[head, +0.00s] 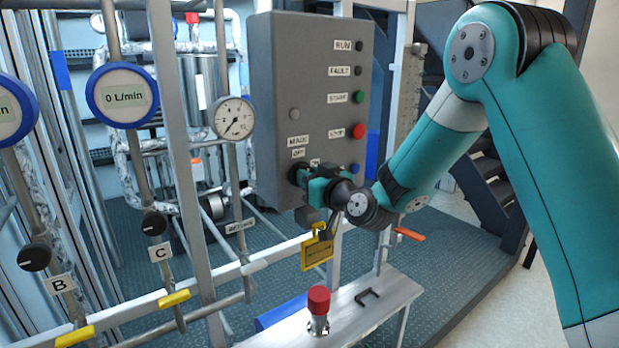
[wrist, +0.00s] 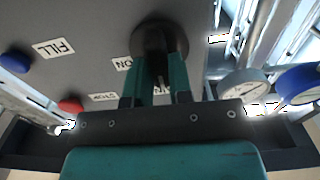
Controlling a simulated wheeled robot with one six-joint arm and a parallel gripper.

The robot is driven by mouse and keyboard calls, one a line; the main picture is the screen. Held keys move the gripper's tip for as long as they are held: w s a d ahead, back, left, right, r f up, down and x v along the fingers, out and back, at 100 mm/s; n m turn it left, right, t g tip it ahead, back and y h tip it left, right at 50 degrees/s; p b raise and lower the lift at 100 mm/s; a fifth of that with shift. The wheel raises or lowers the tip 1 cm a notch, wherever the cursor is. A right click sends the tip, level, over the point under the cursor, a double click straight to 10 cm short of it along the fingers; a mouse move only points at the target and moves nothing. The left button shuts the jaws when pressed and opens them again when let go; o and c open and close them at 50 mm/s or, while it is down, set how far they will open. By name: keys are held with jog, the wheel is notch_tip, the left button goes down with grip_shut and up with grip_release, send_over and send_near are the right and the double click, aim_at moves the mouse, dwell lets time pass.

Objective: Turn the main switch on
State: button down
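The main switch is a black round knob (head: 297,171) low on the left of the grey control box (head: 308,75), under labels that read MAIN and OFF, with an ON label to the right. It also shows in the wrist view (wrist: 152,38). My gripper (head: 304,175) is at the knob, and its two teal fingers (wrist: 158,62) stand one on each side of the knob's dark grip, seemingly closed on it. The fingers hide much of the grip, so I cannot tell which label it points to.
The box also carries a green button (head: 358,97), a red button (head: 359,131) and a blue button (head: 354,168). A pressure gauge (head: 234,118) and pipes stand left of the box. A red-capped valve (head: 318,300) stands on the white ledge below.

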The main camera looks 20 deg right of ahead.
jog(key=shift+m, duration=0.4)
jog(key=m, duration=1.1)
jog(key=m+p, duration=0.1)
jog(key=m, duration=0.5)
jog(key=shift+w+d+f, duration=0.1)
jog(key=shift+d+f, duration=0.1)
jog(key=shift+d, duration=0.1)
dwell(0.3)
jog(key=c, duration=1)
grip_release()
